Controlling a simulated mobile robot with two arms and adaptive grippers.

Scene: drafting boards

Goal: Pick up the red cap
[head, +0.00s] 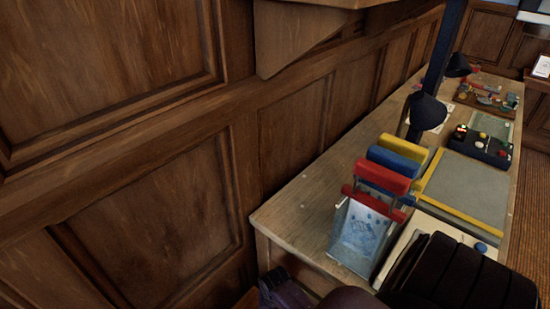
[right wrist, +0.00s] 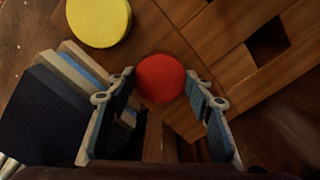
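The red cap (right wrist: 160,78) is a round red disc in the middle of the right wrist view. It shows between the tips of my right gripper (right wrist: 163,84), seen from above. The two fingers are apart, with a narrow gap on each side of the disc, so the gripper is open and empty. How far the disc lies below the fingertips is hard to tell. In the head view I cannot pick out this cap or my right gripper. My left gripper is in neither view.
A yellow disc (right wrist: 98,20) lies up and left of the red one, and a dark stepped block (right wrist: 45,105) is beside the left finger. In the head view, a long wooden table (head: 290,215) by a panelled wall holds rollers (head: 383,176), a black lamp (head: 427,112) and a black tray (head: 470,143).

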